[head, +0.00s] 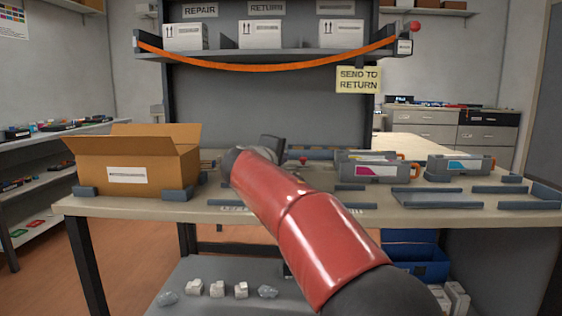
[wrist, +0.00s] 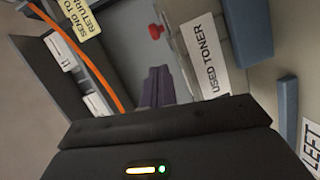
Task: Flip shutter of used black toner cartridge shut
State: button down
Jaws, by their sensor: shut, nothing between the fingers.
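The used black toner cartridge is mostly hidden behind my red arm in the head view, and I cannot make out its shutter there. A small red knob (head: 303,160) shows just past the arm. In the wrist view a red knob (wrist: 156,32) stands out ahead of my gripper, beside a white label reading USED TONER (wrist: 208,72). My gripper (wrist: 158,86) has its dark fingers together and empty, pointing toward that area, apart from the knob. I cannot tell whether the shutter is open or shut. In the head view the gripper is largely hidden by the arm.
An open cardboard box (head: 133,160) stands at the table's left. Magenta (head: 370,169) and cyan (head: 461,164) cartridges lie at the right, near low grey rails (head: 450,199). An orange strap (head: 265,68) hangs across the shelf above. The front right tabletop has free room.

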jog(key=b+v, duration=0.1)
jog(key=v, duration=0.9)
jog(key=shift+b, duration=0.4)
